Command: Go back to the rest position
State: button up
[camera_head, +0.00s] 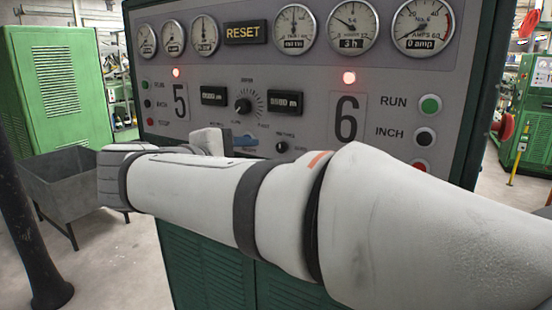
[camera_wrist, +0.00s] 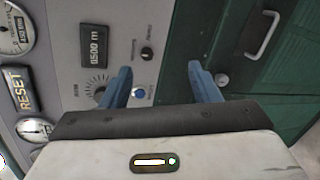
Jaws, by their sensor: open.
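My gripper (camera_wrist: 159,68) is open in the wrist view, with its two blue fingers apart and nothing between them. In the head view my white arm reaches from the right across the lower panel (camera_head: 300,75). A blue finger shows small behind the arm, in front of the panel's lower middle. Whether a fingertip touches the panel I cannot tell.
The panel tops a green cabinet (camera_head: 215,262) and carries gauges, two lit red lamps and a RUN button (camera_head: 430,104). A grey bin (camera_head: 68,180) and a dark post (camera_head: 25,220) stand at left. Green cabinets stand behind on both sides. Some floor is bare at lower left.

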jog(key=s+d+f+m+g+y, duration=0.1)
jog(key=s+d+f+m+g, duration=0.15)
jog(key=d+f, duration=0.5)
jog(key=s+d+f+m+g+y, duration=0.1)
jog(key=d+f+m+g, duration=0.1)
jog(key=d+f+g, duration=0.4)
jog(key=s+d+f+m+y, duration=0.3)
jog(key=s+f+m, duration=0.2)
jog(key=f, duration=0.2)
jog(key=s+d+f+m+y, duration=0.3)
jog(key=s+f+m+y, duration=0.1)
jog(key=s+f+m, duration=0.1)
jog(key=shift+s+d+f+g, duration=0.25)
jog(key=shift+s+f+g, duration=0.1)
jog(key=shift+s+f, duration=0.45)
jog(key=shift+w+f, duration=0.1)
jog(key=shift+w, duration=0.1)
jog(key=shift+c, duration=0.5)
